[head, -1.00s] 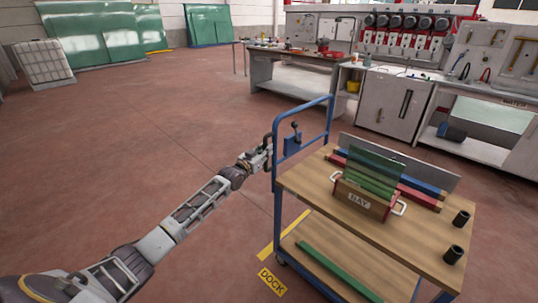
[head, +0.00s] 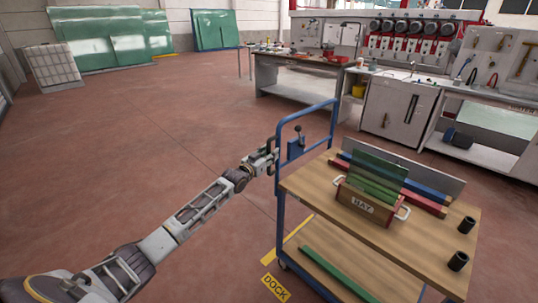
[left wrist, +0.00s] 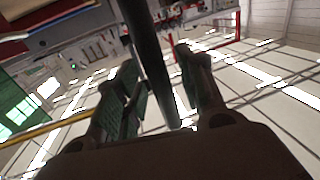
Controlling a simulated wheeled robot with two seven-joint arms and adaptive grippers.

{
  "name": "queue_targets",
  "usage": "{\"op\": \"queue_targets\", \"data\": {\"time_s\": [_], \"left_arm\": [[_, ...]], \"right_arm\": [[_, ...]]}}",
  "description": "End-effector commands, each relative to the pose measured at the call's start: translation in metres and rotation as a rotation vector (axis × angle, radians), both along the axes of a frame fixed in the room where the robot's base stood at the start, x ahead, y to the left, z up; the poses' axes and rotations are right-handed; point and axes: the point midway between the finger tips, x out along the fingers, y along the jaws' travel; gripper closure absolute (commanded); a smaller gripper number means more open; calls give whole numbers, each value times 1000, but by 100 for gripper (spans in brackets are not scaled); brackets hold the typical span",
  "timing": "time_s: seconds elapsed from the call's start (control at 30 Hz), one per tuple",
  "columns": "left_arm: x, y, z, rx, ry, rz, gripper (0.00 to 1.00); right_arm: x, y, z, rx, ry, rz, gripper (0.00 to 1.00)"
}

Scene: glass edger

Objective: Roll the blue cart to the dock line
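The blue cart (head: 279,225) stands at right of centre in the head view, with wooden decks and a blue push handle (head: 307,108) at its left end. The yellow dock line (head: 296,236) lies on the floor by the cart's left end, partly hidden under it. The yellow DOCK label (head: 275,287) is beside it. My left gripper (head: 268,158) is at the handle's near upright. In the left wrist view a dark bar (left wrist: 150,60) passes between the fingers (left wrist: 158,75), with a gap visible on the right side. The fingers look open around it. My right gripper is out of view.
The upper deck carries a tray (head: 363,207) with green sheets, coloured bars and two black cups (head: 458,260). A green strip (head: 333,272) lies on the lower deck. Workbenches (head: 290,75) stand behind. The red floor (head: 130,150) at left is open.

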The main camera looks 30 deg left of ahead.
Motion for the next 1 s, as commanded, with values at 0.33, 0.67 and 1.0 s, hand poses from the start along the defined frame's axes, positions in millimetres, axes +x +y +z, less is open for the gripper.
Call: {"op": "queue_targets", "data": {"time_s": [0.33,0.67,1.0], "left_arm": [[-5,1,-1,-1,1,0,61],[-24,4,-2,0,2,0,61],[-47,7,-2,-1,1,-1,61]], "right_arm": [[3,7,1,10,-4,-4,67],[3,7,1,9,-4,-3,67],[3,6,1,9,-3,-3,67]]}}
